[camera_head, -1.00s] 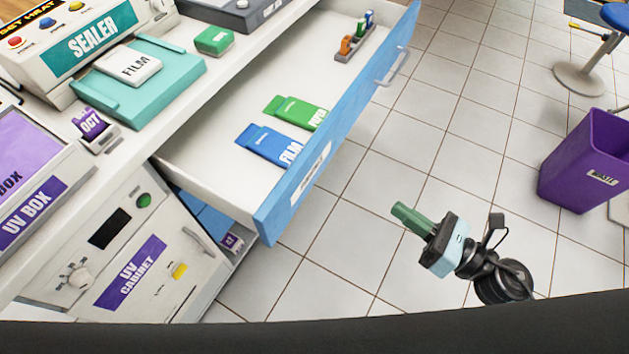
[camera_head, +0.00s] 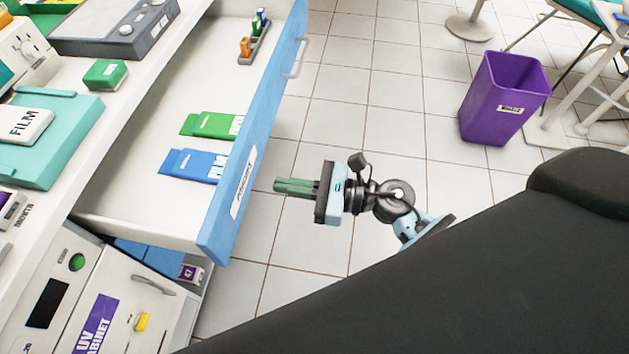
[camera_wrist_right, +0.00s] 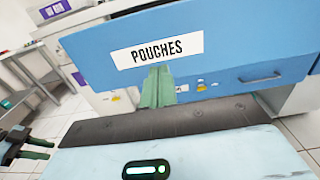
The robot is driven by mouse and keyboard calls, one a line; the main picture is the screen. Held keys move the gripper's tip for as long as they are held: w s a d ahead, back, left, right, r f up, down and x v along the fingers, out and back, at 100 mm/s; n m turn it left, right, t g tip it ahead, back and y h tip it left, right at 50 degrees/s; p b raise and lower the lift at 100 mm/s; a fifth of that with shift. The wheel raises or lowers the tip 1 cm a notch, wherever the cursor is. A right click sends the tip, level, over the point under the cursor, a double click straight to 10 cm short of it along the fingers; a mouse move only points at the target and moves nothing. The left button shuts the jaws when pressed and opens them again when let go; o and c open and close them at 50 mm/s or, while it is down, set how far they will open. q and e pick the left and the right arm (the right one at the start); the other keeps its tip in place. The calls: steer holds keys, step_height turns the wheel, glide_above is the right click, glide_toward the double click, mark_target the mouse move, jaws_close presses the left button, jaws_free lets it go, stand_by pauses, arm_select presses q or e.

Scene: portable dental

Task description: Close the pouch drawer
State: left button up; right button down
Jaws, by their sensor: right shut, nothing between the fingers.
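The pouch drawer stands pulled out from the counter, its blue front (camera_head: 262,120) facing right in the head view. In the right wrist view the blue front (camera_wrist_right: 235,50) fills the top, with its "POUCHES" label (camera_wrist_right: 160,50). My right gripper (camera_head: 278,187) is shut and empty, pointing at the front near the label. A small gap shows in the head view. In the right wrist view its green fingertips (camera_wrist_right: 158,72) overlap the label's lower edge; contact cannot be told. My left gripper (camera_wrist_right: 42,149) shows at the left edge there, green fingers apart.
Inside the drawer lie a green pouch pack (camera_head: 212,125), a blue film pack (camera_head: 195,165) and a small rack (camera_head: 254,45). The drawer handle (camera_head: 297,57) sticks out towards the far end. A purple waste bin (camera_head: 500,105) stands right; tiled floor between is clear.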

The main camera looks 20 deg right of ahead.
mark_target(245, 180)
arm_select(q)
steer(key=shift+s+d+r+p, duration=0.1)
steer(key=shift+s+r+p, duration=0.1)
steer(key=shift+p, duration=0.1)
arm_select(e)
steer(key=shift+x, duration=2.7)
arm_select(q)
steer(key=shift+w, duration=0.1)
arm_select(e)
steer(key=shift+a, duration=0.1)
